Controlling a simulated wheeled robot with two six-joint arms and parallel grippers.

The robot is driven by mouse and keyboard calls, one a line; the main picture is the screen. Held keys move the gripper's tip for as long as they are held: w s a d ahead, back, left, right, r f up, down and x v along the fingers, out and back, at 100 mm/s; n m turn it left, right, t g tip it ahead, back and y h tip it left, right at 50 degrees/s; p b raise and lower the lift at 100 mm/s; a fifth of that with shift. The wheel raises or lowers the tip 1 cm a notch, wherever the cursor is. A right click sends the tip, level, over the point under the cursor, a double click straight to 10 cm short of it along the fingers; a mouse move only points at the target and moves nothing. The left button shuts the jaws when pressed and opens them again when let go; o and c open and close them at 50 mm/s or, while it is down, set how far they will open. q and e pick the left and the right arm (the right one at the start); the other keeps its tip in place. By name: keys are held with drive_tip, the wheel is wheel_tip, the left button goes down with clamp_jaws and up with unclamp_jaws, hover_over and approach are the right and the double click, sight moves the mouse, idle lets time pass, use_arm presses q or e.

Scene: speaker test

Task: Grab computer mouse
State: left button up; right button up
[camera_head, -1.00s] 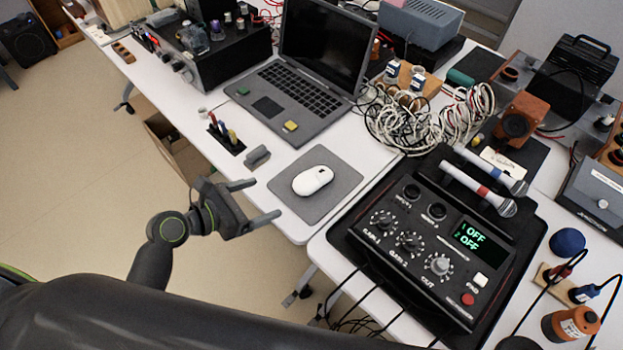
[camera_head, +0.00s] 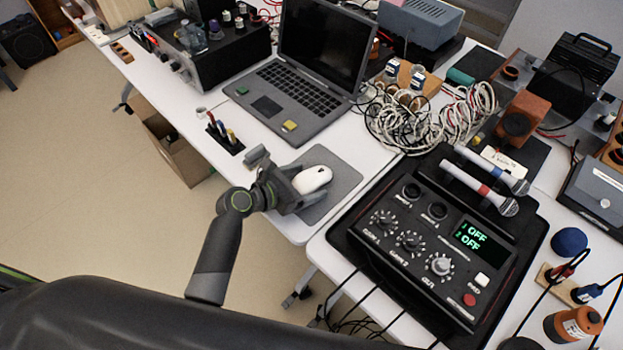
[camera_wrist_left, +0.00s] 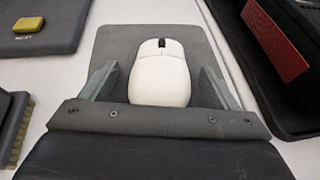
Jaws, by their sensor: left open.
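The white computer mouse (camera_head: 312,179) lies on a dark grey mouse pad (camera_head: 345,180) near the table's front edge. My left gripper (camera_head: 305,180) is at the mouse, coming in from the left over the pad. In the left wrist view the mouse (camera_wrist_left: 161,75) sits between the two open fingers of the left gripper (camera_wrist_left: 160,85), its scroll wheel end pointing away. A gap shows between each finger and the mouse's sides. The rear end of the mouse is partly hidden by the gripper's body. My right gripper is not in view.
A laptop (camera_head: 300,90) stands behind the pad. A pen holder (camera_head: 226,138) and a small dark grey object (camera_head: 257,155) lie left of the pad. A black mixer (camera_head: 430,235) with two microphones is close on the right. Tangled white cables (camera_head: 425,115) lie behind.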

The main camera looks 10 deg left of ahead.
use_arm(q)
drive_tip(key=shift+w+d+f, duration=0.2)
drive_tip(key=shift+w+d, duration=0.1)
drive_tip(key=c, duration=1.1)
